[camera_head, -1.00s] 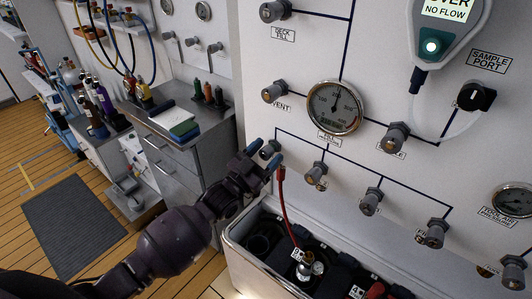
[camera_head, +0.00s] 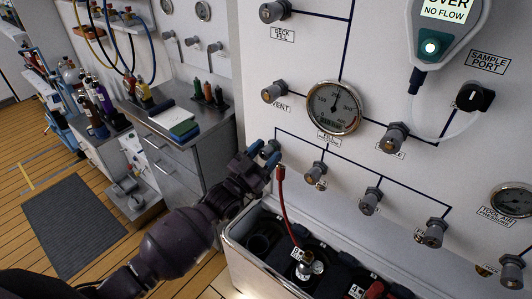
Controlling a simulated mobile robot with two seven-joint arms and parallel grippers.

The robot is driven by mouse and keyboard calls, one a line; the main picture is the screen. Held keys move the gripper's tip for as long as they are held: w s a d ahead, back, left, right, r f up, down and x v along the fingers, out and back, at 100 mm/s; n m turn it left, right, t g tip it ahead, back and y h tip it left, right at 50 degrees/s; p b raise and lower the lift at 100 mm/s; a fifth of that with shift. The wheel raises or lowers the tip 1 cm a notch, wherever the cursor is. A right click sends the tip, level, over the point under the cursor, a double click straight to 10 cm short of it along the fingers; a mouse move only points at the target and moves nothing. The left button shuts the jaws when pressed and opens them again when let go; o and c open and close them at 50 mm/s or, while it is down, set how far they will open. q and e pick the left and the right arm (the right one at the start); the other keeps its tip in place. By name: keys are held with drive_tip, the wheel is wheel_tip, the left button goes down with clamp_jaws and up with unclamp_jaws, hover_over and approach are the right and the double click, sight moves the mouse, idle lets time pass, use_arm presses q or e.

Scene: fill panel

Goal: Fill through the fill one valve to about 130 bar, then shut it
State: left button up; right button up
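The fill one valve (camera_head: 268,148) is a small grey knob at the left end of the lower row on the white panel, its label hidden. My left gripper (camera_head: 264,153) is at this knob with one blue fingertip on each side, and looks shut on it. The round fill gauge (camera_head: 334,107) is above and to the right; its needle points roughly upward, too small to read exactly. A red hose (camera_head: 284,208) runs from just below the valve to a cylinder top (camera_head: 308,266) in the box beneath. My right gripper is not in view.
Other knobs stick out nearby: the vent knob (camera_head: 274,92) above and another lower-row knob (camera_head: 315,173) to the right. A light-coloured box (camera_head: 236,262) stands below the panel. A steel cabinet (camera_head: 182,158) with bottles is at left. Open floor lies further left.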

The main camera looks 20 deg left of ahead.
use_arm(q)
drive_tip(key=shift+o, duration=0.6)
drive_tip(key=shift+s+a+f, duration=0.1)
drive_tip(key=shift+s+f, duration=0.05)
drive_tip(key=shift+s, duration=0.05)
drive_tip(key=b+v, duration=0.1)
drive_tip(key=v, duration=0.9)
drive_tip(key=shift+s, duration=0.2)
drive_tip(key=shift+w+a, duration=0.1)
idle(1.4)
